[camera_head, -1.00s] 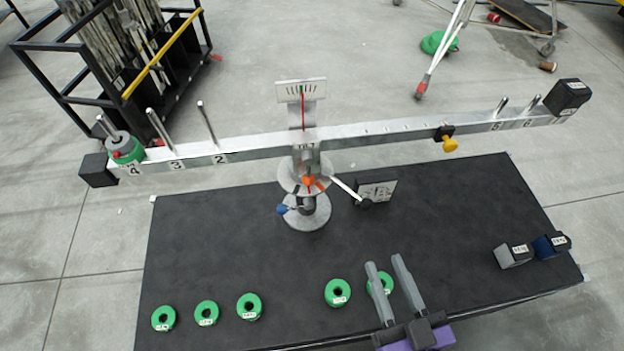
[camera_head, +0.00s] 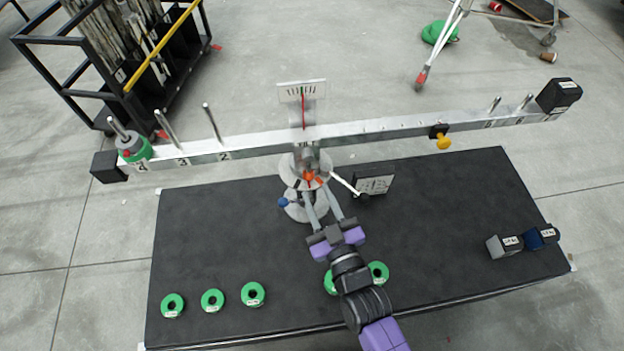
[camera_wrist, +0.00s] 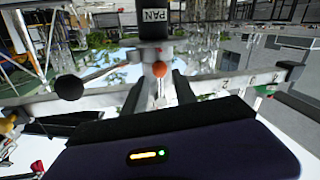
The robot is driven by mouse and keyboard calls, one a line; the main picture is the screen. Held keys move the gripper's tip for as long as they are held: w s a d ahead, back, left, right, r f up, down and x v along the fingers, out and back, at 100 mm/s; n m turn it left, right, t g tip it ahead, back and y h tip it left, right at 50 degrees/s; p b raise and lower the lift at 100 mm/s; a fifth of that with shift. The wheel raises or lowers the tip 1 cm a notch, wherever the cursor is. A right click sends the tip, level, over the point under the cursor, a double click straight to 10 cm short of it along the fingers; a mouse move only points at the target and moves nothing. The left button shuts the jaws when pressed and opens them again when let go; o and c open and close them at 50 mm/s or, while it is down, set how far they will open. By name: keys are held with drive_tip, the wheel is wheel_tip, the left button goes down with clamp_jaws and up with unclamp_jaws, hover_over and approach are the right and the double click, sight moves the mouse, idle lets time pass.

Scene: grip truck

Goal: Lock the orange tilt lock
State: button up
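The orange tilt lock (camera_head: 309,175) is a small orange part on the central post of the balance, just below the beam (camera_head: 250,149). In the wrist view an orange ball-like knob (camera_wrist: 159,69) shows between my fingers. My gripper (camera_head: 319,190) is in front of the post, its fingers pointing at it. The wrist view shows the fingers (camera_wrist: 159,82) apart, one on each side of the orange knob, so my gripper is open. I cannot tell whether either finger touches the knob. The round base (camera_head: 296,207) is partly hidden behind my fingers.
A white lever with a black ball (camera_head: 364,200) sticks out right of the post, near a small sign (camera_head: 375,184). A blue knob (camera_head: 283,202) is at left. A yellow knob (camera_head: 443,142) hangs under the beam. Green rings (camera_head: 253,294) lie along the black table's (camera_head: 450,220) front.

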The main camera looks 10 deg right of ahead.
sight(310, 179)
drive_tip(key=shift+w+a+p, duration=0.15)
drive_tip(key=shift+w+p, duration=0.05)
drive_tip(key=shift+w, duration=0.9)
drive_tip(key=shift+w+a+p, duration=0.15)
drive_tip(key=shift+w, duration=0.95)
clamp_jaws()
